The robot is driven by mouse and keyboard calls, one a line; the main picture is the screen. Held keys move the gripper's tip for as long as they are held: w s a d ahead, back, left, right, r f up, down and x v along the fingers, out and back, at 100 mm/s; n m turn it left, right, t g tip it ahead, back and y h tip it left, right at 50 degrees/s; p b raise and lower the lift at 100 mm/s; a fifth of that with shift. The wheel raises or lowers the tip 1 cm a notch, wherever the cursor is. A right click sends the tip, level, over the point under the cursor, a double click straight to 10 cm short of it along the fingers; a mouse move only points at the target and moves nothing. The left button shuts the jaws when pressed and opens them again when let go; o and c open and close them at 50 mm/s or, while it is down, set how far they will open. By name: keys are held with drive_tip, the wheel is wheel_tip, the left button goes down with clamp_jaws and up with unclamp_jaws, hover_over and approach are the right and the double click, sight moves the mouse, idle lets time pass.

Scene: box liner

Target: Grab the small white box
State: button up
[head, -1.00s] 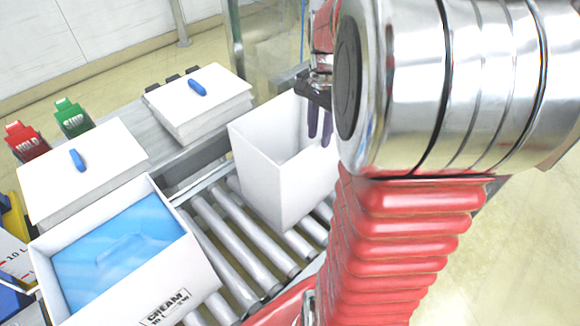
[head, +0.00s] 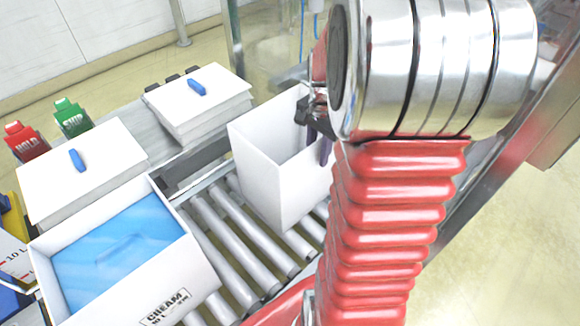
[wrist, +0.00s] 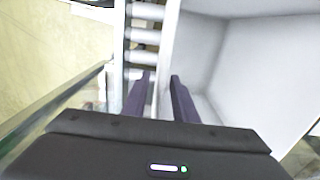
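An empty, open-topped white box (head: 258,178) stands upright on the rollers in the middle of the head view. My gripper (head: 318,152) is at its far right side, with its dark fingers pointing down at the rim. My arm hides the box's right part. In the wrist view, my gripper (wrist: 160,78) is open, with its two purple fingers apart. The rim of one wall of the white box (wrist: 265,70) runs between them, one finger on the inner side and one on the outer side. I cannot tell whether either finger touches the wall.
A white box with a blue liner (head: 207,281), marked CREAM, stands at the lower left. Two white stacks, a left one (head: 115,150) and a back one (head: 215,115), carry blue handles. Red HOLD (head: 24,145) and green SHIP (head: 75,122) holders stand behind. The roller conveyor (head: 240,250) is bare between the boxes.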

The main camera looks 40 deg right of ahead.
wheel_tip(320, 180, down, 3)
drive_tip(key=shift+f, duration=0.15)
idle(0.5)
clamp_jaws()
drive_tip(key=shift+d, duration=0.1)
idle(1.2)
